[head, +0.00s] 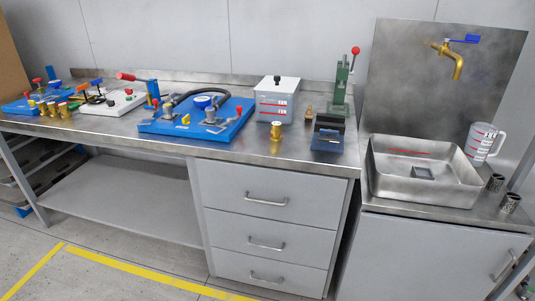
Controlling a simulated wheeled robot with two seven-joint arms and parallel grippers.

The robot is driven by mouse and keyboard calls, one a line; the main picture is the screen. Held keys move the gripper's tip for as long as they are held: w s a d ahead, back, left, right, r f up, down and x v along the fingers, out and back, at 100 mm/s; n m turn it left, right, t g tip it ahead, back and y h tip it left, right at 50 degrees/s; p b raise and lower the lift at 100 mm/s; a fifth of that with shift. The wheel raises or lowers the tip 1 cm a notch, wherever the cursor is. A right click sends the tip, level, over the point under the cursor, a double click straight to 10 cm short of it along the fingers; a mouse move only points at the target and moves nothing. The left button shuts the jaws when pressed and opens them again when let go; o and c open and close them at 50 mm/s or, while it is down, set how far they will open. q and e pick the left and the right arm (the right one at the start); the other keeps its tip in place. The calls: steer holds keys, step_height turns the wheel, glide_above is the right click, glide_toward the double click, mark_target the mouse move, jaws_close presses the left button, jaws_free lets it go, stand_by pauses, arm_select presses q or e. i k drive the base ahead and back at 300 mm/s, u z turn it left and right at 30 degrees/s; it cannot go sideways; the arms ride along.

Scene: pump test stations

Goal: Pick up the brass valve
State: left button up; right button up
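A small upright brass piece (276,131), which looks like the brass valve, stands near the front edge of the steel workbench (180,140). It is in front of a grey box with a white lid (277,101) and right of a blue pump board (205,125). Several similar brass pieces (53,109) stand at the bench's left end, so I cannot be certain which one is the valve. A smaller brownish piece (309,113) stands behind and right of the upright piece. Neither of my grippers is in view.
A dark blue vise-like block (328,134) and a green press (341,88) stand to the right. Beyond are a steel sink (423,172), a brass tap (455,62) and a measuring jug (482,143). Drawers (266,198) are below; the floor in front is clear.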

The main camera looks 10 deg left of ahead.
mark_target(276, 126)
steer(key=u, duration=1.5)
steer(key=k, duration=0.1)
steer(key=z, duration=2.45)
steer(key=i, duration=0.9)
steer(key=u, duration=0.4)
